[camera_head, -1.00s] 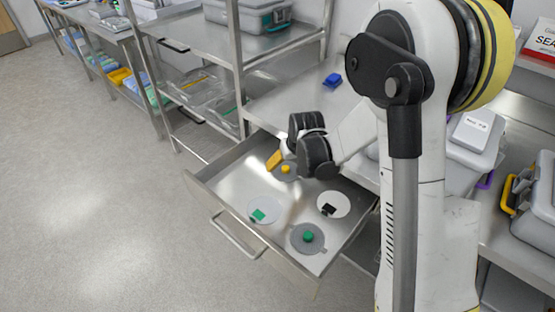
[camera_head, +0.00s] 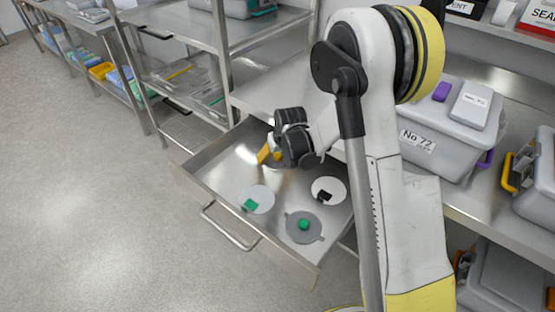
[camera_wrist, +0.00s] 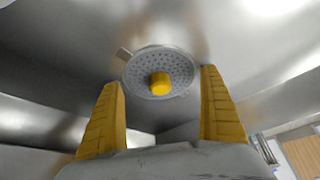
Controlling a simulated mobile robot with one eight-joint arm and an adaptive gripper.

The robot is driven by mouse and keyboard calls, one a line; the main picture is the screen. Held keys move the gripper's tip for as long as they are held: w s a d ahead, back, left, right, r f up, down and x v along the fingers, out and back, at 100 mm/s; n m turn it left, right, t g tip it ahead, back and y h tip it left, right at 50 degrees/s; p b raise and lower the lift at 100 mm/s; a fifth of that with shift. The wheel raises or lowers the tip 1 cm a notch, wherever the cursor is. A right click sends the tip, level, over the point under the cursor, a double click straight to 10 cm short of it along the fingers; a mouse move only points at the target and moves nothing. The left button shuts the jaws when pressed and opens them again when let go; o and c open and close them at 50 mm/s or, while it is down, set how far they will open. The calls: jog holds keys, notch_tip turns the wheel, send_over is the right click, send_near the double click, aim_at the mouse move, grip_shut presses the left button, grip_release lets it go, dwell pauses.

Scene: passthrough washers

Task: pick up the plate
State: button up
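A round grey perforated plate with a yellow knob (camera_wrist: 160,84) lies in the open metal drawer, centred ahead of my fingers in the wrist view. In the head view its yellow knob (camera_head: 278,155) shows, and my gripper hides part of the plate. My gripper (camera_wrist: 162,78) is open and empty, with one yellow finger on each side of the knob in the picture and apart from it. In the head view my gripper (camera_head: 268,151) is over the back of the drawer. I cannot tell the exact gap to the plate.
The drawer (camera_head: 196,178) also holds a grey plate with a green knob (camera_head: 304,229), a white disc with a green block (camera_head: 264,196) and a white disc with a black block (camera_head: 333,187). Drawer walls surround my gripper. A lidded grey box (camera_head: 440,120) stands on the right counter.

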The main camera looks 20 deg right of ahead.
grip_shut()
jog(key=shift+r, duration=0.1)
